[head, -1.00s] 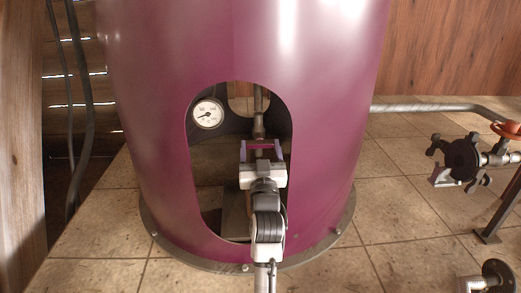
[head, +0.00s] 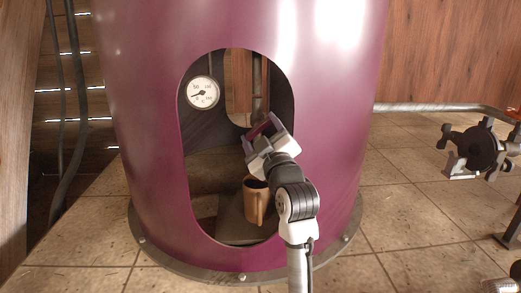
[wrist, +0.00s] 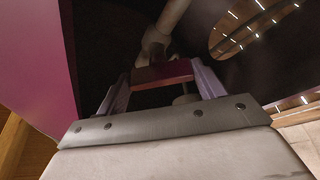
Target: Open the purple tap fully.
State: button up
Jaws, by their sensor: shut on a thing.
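The tap's dark purple-red handle (wrist: 162,73) lies crosswise between my finger pads in the wrist view. In the head view the handle (head: 260,130) is small, tilted up to the right and partly covered by my gripper. My gripper (head: 264,129) reaches through the oval opening of the big purple still and is shut on the handle. A pale pipe or valve body (wrist: 160,38) shows just beyond the handle. The rest of the tap is hidden or dark.
The purple still wall (head: 145,150) surrounds the opening closely. A round gauge (head: 203,92) is inside at upper left. A brown mug (head: 256,203) stands on a dark plate (head: 233,228) below my gripper. A black handwheel (head: 472,149) stands at right. The tiled floor is open at front left.

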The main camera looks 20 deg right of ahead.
jog(key=n+g+b, duration=0.1)
jog(key=n, duration=0.2)
jog(key=n+g+y+b, duration=0.1)
jog(key=n, duration=0.3)
jog(key=n+g+y+b, duration=0.1)
jog(key=n, duration=0.3)
jog(key=shift+d+r+g+b, duration=0.1)
jog(key=shift+r+g+b, duration=0.15)
jog(key=shift+g+b, duration=0.1)
jog(key=o, duration=1)
jog(key=s, duration=0.4)
jog(key=s+d, duration=0.1)
jog(key=s, duration=0.8)
jog(key=shift+s+d+r+b, duration=0.15)
jog(key=shift+s+d+b, duration=0.1)
jog(key=shift+s+b, duration=0.15)
